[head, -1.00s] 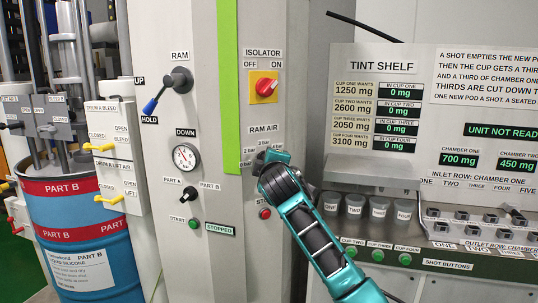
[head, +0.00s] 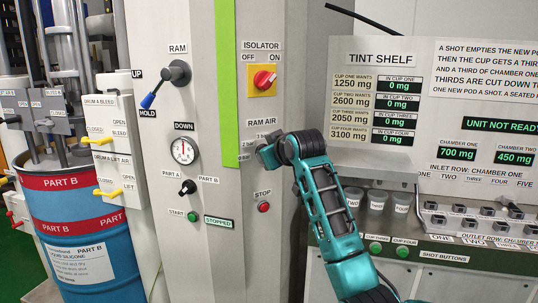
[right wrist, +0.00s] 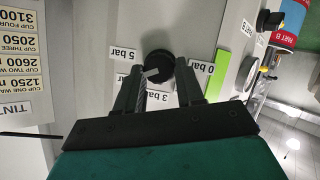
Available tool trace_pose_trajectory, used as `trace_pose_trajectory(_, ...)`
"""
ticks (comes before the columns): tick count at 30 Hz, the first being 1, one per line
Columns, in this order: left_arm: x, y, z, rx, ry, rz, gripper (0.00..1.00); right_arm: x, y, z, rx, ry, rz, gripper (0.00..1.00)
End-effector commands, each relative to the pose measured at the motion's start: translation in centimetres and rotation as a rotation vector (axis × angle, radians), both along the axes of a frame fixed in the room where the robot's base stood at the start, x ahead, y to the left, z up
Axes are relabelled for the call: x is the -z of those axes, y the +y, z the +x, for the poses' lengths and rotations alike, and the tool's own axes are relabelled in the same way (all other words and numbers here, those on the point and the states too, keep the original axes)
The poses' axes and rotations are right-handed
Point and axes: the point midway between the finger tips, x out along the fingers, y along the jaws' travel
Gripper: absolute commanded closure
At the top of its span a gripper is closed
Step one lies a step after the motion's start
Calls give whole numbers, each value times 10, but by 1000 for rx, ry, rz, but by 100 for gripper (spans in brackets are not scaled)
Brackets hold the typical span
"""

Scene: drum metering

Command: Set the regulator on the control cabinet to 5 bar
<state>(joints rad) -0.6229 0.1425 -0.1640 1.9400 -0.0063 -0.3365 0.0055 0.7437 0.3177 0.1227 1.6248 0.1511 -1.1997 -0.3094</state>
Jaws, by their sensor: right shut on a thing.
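The regulator is a round black knob (right wrist: 159,66) with a white pointer mark, under the RAM AIR sign (head: 262,122) on the grey control cabinet (head: 210,70). In the right wrist view, which is upside down, the labels 5 bar (right wrist: 127,54), 3 bar (right wrist: 158,97) and 0 bar (right wrist: 203,68) surround it. My right gripper (right wrist: 160,85) is shut on the knob, a finger on either side. In the head view my right gripper (head: 266,155) hides the knob. My left gripper is not in view.
The isolator switch (head: 263,78) is above and the red stop button (head: 264,207) below my right gripper. A gauge (head: 184,151) and the ram lever (head: 167,83) are to the left. The tint shelf (head: 375,155) with cups stands close on the right, behind my arm.

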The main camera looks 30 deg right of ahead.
Motion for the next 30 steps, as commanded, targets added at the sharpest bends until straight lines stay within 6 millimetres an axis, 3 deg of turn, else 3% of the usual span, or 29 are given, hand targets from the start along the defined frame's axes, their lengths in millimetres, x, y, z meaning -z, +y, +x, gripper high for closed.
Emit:
trace_pose_trajectory(15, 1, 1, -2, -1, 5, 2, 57, 0, -5, 0, 1, -34, 463, 93)
trace_pose_trajectory(30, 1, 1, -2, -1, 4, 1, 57, 1, -7, 0, 0, -50, 680, 93)
